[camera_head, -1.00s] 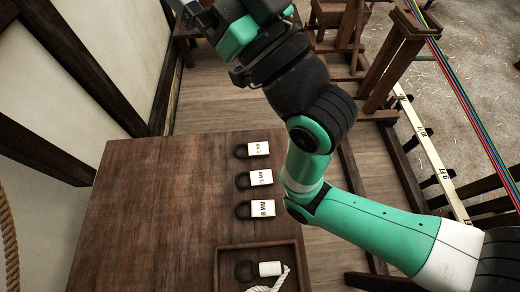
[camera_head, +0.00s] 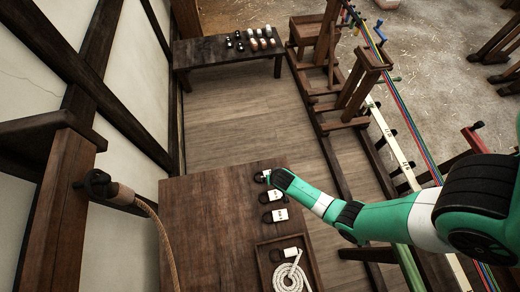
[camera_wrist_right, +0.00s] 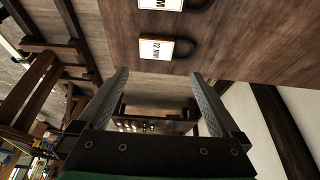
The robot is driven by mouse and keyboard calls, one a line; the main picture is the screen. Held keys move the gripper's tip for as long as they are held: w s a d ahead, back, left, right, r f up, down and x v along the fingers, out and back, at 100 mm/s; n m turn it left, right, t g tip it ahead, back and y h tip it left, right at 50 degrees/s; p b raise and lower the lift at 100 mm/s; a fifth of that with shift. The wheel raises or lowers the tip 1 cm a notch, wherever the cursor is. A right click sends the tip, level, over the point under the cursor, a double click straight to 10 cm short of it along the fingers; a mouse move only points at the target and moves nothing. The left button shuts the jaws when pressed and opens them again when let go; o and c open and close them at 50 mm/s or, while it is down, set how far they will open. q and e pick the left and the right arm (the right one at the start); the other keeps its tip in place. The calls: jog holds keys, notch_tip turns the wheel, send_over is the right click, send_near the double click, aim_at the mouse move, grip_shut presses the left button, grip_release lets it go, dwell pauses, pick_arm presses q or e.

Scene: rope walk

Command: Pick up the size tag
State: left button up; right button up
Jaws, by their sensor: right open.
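Three white size tags with dark loops lie in a row on the brown table (camera_head: 205,225): the far tag (camera_head: 261,177), the middle tag (camera_head: 271,196) and the near tag (camera_head: 273,216). My right arm's green link partly covers the far tag in the head view. In the right wrist view the 12 MM tag (camera_wrist_right: 157,47) lies flat, and another tag (camera_wrist_right: 160,4) is cut off at the top edge. My right gripper (camera_wrist_right: 160,88) is open and empty, with the 12 MM tag outside its fingers. My left gripper is out of view.
A wooden tray (camera_head: 260,270) at the table's near right holds a tag (camera_head: 290,252) and a coiled white rope (camera_head: 291,279). A back bench (camera_head: 228,49) carries several small items. A wooden post with a rope (camera_head: 158,230) stands at left. The table's left side is clear.

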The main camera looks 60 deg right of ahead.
jog(key=b+x, duration=0.6)
jog(key=shift+s+a+f+b, duration=0.1)
jog(key=shift+s+f+b, duration=0.15)
jog(key=shift+s+b, duration=0.05)
jog(key=shift+w+f, duration=0.15)
jog(key=shift+f, duration=0.1)
jog(key=b+x, duration=0.4)
jog(key=x, duration=0.1)
jog(key=shift+d, duration=0.35)
jog(key=shift+r, duration=0.1)
